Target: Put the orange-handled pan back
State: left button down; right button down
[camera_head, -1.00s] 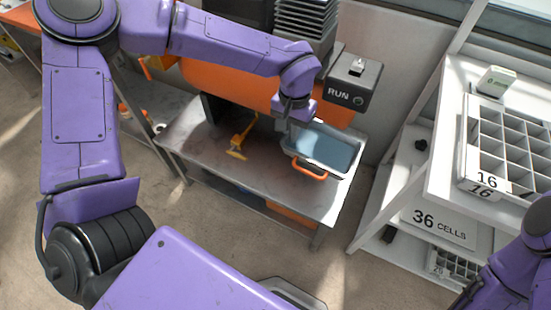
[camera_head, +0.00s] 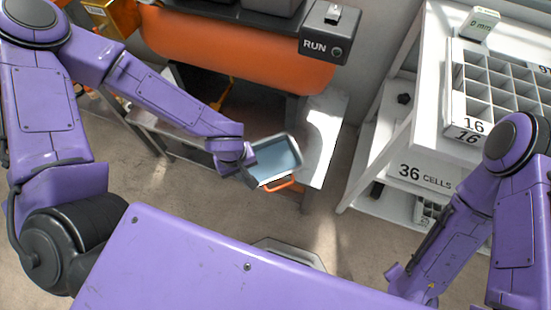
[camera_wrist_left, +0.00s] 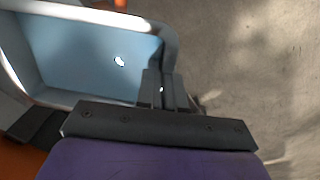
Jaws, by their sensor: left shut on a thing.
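The orange-handled pan (camera_head: 280,157) is a grey rectangular tray with a light blue inside. Its orange handle (camera_head: 281,183) is on the side nearer me. My left gripper (camera_head: 252,170) is shut on the pan's left wall and holds it in the air before the machine, tilted a little. In the left wrist view the fingers (camera_wrist_left: 168,92) pinch the rim of the pan (camera_wrist_left: 85,48), with bare floor beyond. The inside of the pan looks empty apart from a small bright spot. My right arm is at the right, but its fingertips do not show.
The orange machine (camera_head: 230,55) with a RUN box (camera_head: 333,30) stands behind the pan. The metal bench (camera_head: 325,115) is below it. At the right, a white shelf (camera_head: 425,120) holds a 16-cell tray (camera_head: 475,125) and a 36 CELLS label. Open floor lies nearer me.

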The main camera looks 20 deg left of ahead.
aim_at(265, 158)
pick_arm(q)
jog(key=w+f, duration=0.1)
jog(key=w+d+f, duration=0.1)
jog(key=w, duration=0.1)
jog(key=w+f+b, duration=0.1)
jog(key=w, duration=0.1)
jog(key=shift+w+d, duration=0.15)
jog(key=shift+w, duration=0.05)
jog(key=w+f+b, duration=0.1)
jog(key=w+f, duration=0.1)
jog(key=f, duration=0.1)
jog(key=w+d+f, duration=0.1)
jog(key=w+f, duration=0.1)
jog(key=w, duration=0.1)
jog(key=shift+d+f+b, duration=0.15)
jog(key=shift+f+b, duration=0.2)
jog(key=shift+f, duration=0.05)
notch_tip(265, 158, down, 3)
jog(key=shift+r+b, duration=0.1)
jog(key=shift+b, duration=0.2)
jog(key=c, duration=1.3)
grip_release()
jog(key=shift+o, duration=0.2)
